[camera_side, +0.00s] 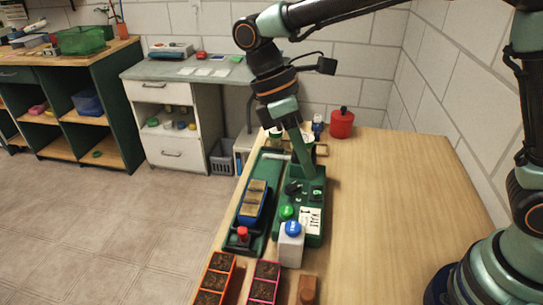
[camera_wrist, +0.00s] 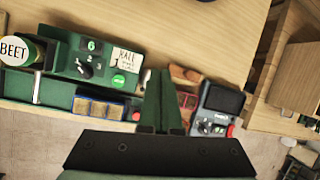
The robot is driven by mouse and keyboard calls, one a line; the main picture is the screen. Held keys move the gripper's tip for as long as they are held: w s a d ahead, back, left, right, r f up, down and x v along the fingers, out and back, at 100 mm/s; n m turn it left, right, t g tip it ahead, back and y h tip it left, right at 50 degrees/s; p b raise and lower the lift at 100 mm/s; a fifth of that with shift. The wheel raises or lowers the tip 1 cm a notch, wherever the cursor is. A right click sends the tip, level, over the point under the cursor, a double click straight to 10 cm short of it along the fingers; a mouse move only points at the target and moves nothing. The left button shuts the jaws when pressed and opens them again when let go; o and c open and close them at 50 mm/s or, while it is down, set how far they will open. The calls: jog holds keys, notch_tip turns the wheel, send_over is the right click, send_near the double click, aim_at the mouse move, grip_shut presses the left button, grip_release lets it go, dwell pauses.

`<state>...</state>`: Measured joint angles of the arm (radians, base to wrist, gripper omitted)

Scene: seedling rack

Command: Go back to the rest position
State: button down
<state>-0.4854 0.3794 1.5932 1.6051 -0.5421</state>
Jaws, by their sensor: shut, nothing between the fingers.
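My gripper (camera_side: 308,172) is shut and empty, pointing down over the green control box (camera_side: 316,232) in the side view. In the wrist view its two fingers (camera_wrist: 158,78) lie together beside the box's green button (camera_wrist: 118,80). I cannot tell whether the fingertips touch anything. The box carries a black dial (camera_wrist: 85,68) and a white label card (camera_wrist: 126,60). Beside it, a blue tray (camera_side: 243,220) with brown blocks stands on a green base with a red knob (camera_side: 242,233).
A white container with a blue lid (camera_side: 291,244) stands by the box's near end. Orange (camera_side: 232,272) and pink (camera_side: 278,280) soil trays and a wooden block (camera_side: 308,290) sit nearer. A red canister (camera_side: 342,122) stands at the back. The table's right side is clear.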

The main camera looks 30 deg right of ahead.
jog(key=s+d+r+m+t+y, duration=0.1)
jog(key=d+r+m+t, duration=0.1)
jog(key=d+m+t, duration=0.3)
jog(key=s+d+r+m+t+y, duration=0.1)
jog(key=d+m+t, duration=0.4)
jog(key=d, duration=0.6)
jog(key=shift+s+d+r+m, duration=0.3)
jog(key=shift+s+r+m, duration=0.1)
jog(key=shift+r+m, duration=0.45)
